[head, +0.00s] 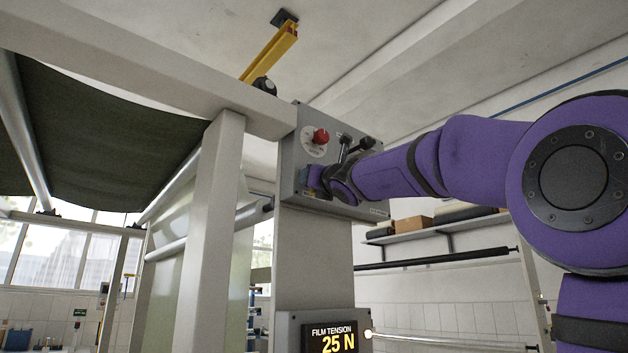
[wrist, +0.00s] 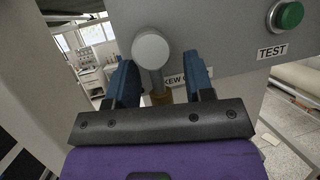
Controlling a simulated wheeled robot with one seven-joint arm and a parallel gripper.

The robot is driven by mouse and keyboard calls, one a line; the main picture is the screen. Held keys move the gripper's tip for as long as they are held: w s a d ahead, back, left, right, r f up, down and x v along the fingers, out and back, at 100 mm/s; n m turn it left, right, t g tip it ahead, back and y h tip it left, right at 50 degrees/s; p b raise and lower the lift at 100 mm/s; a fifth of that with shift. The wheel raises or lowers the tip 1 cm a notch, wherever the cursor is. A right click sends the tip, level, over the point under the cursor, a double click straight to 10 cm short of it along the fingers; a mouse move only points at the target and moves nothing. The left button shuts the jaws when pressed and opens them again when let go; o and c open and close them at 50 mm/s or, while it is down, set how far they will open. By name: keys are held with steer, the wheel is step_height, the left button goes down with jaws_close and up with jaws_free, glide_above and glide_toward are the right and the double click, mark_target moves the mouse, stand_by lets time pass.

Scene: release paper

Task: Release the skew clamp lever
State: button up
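The skew clamp lever shows in the wrist view as a pale round knob (wrist: 151,50) on a short stem with a brass-coloured base (wrist: 161,97). A partly covered label (wrist: 174,80) beside it shows part of "SKEW C". My gripper (wrist: 159,62) is open, with one blue finger on each side of the lever in the picture. Gaps show between the lever and both fingers, so neither appears to touch it. In the head view my gripper (head: 317,178) is at the lower part of the grey control panel (head: 291,165), and the clamp lever cannot be made out there.
The panel also carries a red knob (head: 321,136) and dark levers (head: 345,146). A green TEST button (wrist: 290,15) is at the upper right in the wrist view. A pale frame post (head: 212,230) stands left of the panel. A display (head: 332,338) below reads 25 N.

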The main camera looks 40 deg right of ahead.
steer(key=v, duration=1)
steer(key=shift+s+f, duration=0.15)
steer(key=shift+s, duration=0.2)
steer(key=shift+a, duration=0.1)
steer(key=s+a+f+n+g+y, duration=0.2)
steer(key=a+f+n+g+y, duration=0.25)
steer(key=a+f+n, duration=0.55)
steer(key=s+a+f+n+g+y, duration=0.1)
steer(key=a+f+n+g+y, duration=0.35)
steer(key=f+n, duration=0.9)
steer(key=s+f+n+g+h, duration=0.1)
steer(key=s+f+n, duration=0.3)
steer(key=f, duration=0.4)
steer(key=s+d+f+n+g+h, duration=0.1)
steer(key=s+f+n+g, duration=0.3)
steer(key=f, duration=0.4)
steer(key=s+f+n+g+h, duration=0.3)
steer(key=s+f+n, duration=0.2)
steer(key=f, duration=0.3)
steer(key=shift+s+d+n, duration=0.25)
steer(key=shift+d+n, duration=0.05)
steer(key=shift+n, duration=0.55)
